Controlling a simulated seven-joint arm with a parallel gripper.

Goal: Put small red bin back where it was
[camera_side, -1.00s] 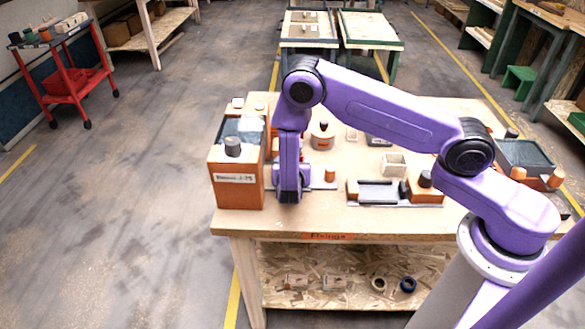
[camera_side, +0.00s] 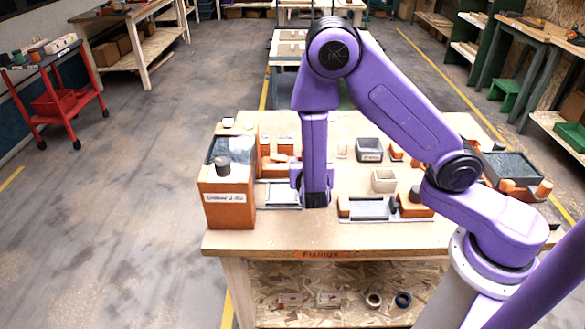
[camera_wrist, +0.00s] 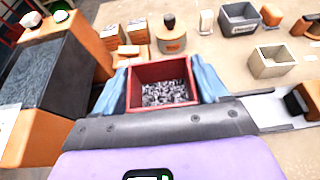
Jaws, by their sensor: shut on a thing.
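The small red bin (camera_wrist: 155,72) shows in the wrist view, full of small grey metal pieces. My gripper (camera_wrist: 160,82) has its light-blue fingers pressed on the bin's left and right sides. In the side view my gripper (camera_side: 314,196) points down over the front middle of the workbench, right of the tall orange box and left of the low grey-and-orange fixture. The red bin is hidden behind the gripper there. I cannot tell from these views whether the bin touches the bench.
The tall orange box (camera_side: 228,198) stands at the bench's front left. A grey bin (camera_side: 369,149) and a cream bin (camera_side: 384,181) stand right of my gripper. The grey-and-orange fixture (camera_side: 370,208) lies at front right. A strip of workbench (camera_side: 300,234) along the front edge is bare.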

